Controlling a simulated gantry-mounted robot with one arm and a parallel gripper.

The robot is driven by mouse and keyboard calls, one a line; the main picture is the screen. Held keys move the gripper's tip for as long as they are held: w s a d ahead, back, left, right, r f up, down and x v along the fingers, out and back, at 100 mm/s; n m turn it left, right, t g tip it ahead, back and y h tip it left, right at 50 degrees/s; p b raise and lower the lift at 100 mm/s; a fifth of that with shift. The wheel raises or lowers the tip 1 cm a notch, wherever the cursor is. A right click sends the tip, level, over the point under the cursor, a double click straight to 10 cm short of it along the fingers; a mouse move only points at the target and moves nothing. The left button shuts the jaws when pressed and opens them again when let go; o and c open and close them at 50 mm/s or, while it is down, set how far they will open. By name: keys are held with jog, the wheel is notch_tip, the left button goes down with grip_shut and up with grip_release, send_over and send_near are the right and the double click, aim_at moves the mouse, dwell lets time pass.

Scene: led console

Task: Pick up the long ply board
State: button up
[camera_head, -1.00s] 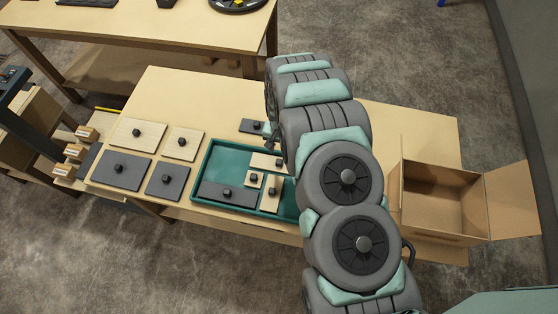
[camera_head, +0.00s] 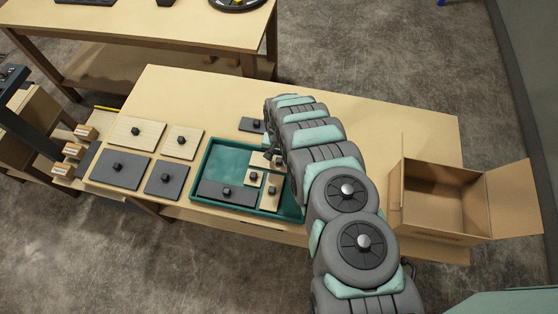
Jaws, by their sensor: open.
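A long pale ply board (camera_head: 257,160) with a black knob lies across the back right of the green tray (camera_head: 231,155). My arm and gripper now cover much of it. My gripper (camera_head: 270,154) is open, at or just above this board near its knob; the exact gap and the fingertips are hard to make out. Also in the tray are a small square ply board (camera_head: 250,182), an upright-lying narrow ply board (camera_head: 272,203) in front, and a long dark grey board (camera_head: 212,190) at the front left, each with a black knob.
Left of the tray lie two ply boards (camera_head: 150,128) (camera_head: 190,136) and two dark boards (camera_head: 112,178) (camera_head: 160,189). A small dark board (camera_head: 247,122) lies behind the tray. An open cardboard box (camera_head: 440,231) stands at the right. The table (camera_head: 400,130) is clear at the back right.

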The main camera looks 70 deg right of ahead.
jog(key=shift+f, duration=0.35)
grip_shut()
dwell(0.4)
